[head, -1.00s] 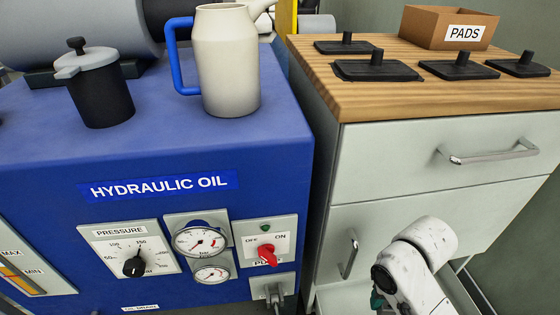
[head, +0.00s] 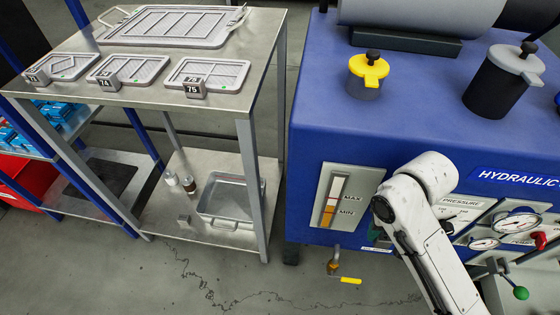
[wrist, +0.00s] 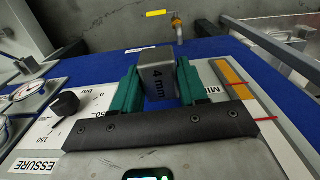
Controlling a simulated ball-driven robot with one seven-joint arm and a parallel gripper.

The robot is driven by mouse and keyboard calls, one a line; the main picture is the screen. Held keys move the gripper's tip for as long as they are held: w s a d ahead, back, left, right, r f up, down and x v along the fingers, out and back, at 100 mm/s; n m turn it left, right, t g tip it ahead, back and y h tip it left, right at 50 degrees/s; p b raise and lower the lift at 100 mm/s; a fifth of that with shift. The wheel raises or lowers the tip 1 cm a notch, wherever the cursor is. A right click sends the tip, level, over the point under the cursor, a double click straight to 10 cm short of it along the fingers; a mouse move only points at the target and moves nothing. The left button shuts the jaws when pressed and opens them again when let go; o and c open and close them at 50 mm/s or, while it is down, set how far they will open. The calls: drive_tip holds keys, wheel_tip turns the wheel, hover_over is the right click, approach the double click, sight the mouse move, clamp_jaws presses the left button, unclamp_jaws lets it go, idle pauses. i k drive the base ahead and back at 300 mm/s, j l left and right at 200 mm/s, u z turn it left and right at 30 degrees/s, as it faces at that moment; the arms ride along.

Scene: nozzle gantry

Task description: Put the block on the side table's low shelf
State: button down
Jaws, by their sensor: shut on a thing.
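The block (wrist: 158,82) is a grey metal piece marked "4 mm". It sits between the green fingers of my gripper (wrist: 156,72), which is shut on it, as the wrist view shows. The side table (head: 258,85) stands at the left.
The blue hydraulic unit (head: 330,130) fills the right, with gauges and a valve with a yellow handle (head: 345,280) low at its front. The tabletop holds trays with number blocks (head: 195,90). A rack with blue items (head: 60,115) adjoins it at left. Cracked floor lies clear in front.

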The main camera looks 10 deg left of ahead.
sight(162, 215)
drive_tip(key=j+u, duration=0.15)
drive_tip(key=j, duration=0.35)
drive_tip(key=i+j+u, duration=0.1)
drive_tip(key=j, duration=0.35)
drive_tip(key=i+j+u, duration=0.15)
drive_tip(key=j, duration=0.35)
